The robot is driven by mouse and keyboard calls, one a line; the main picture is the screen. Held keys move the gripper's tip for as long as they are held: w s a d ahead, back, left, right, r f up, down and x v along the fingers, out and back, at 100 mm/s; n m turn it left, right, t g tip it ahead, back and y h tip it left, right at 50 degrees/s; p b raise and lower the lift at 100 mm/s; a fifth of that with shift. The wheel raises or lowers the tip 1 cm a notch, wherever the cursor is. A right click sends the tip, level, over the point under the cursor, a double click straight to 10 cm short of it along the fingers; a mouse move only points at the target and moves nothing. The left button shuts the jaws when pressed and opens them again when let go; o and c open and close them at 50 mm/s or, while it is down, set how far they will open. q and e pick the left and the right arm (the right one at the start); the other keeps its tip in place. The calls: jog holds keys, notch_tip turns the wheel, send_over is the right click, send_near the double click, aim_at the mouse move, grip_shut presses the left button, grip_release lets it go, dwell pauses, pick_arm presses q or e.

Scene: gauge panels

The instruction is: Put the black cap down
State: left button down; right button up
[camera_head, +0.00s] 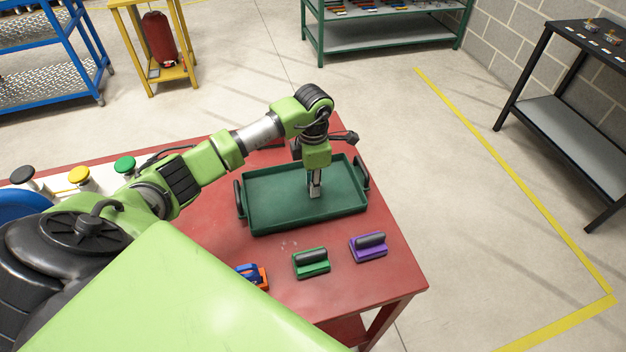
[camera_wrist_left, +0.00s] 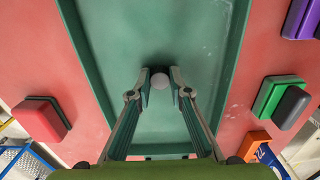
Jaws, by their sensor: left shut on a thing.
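My left gripper (camera_head: 314,192) is over the middle of a green tray (camera_head: 262,222) on the red table. In the left wrist view, its fingers (camera_wrist_left: 160,82) are shut on a small, pale grey, round thing (camera_wrist_left: 160,81). A black round cap (camera_head: 22,175) shows at the far left, beside a yellow one (camera_head: 79,175) and a green one (camera_head: 125,164). My right gripper is out of view.
A green block with a dark handle (camera_head: 311,266), a purple one (camera_head: 368,250) and an orange-blue thing (camera_head: 252,274) sit in front of the tray. A red block (camera_wrist_left: 42,118) lies on the other side. The tray floor around the gripper looks bare.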

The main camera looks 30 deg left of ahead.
pick_arm(q)
jog(key=c, duration=2.3)
grip_release()
jog(key=shift+f, duration=0.15)
jog(key=o, duration=0.4)
jog(key=shift+r, duration=0.35)
notch_tip(320, 180, up, 12)
jog(key=b, duration=0.3)
jog(key=shift+f, duration=0.15)
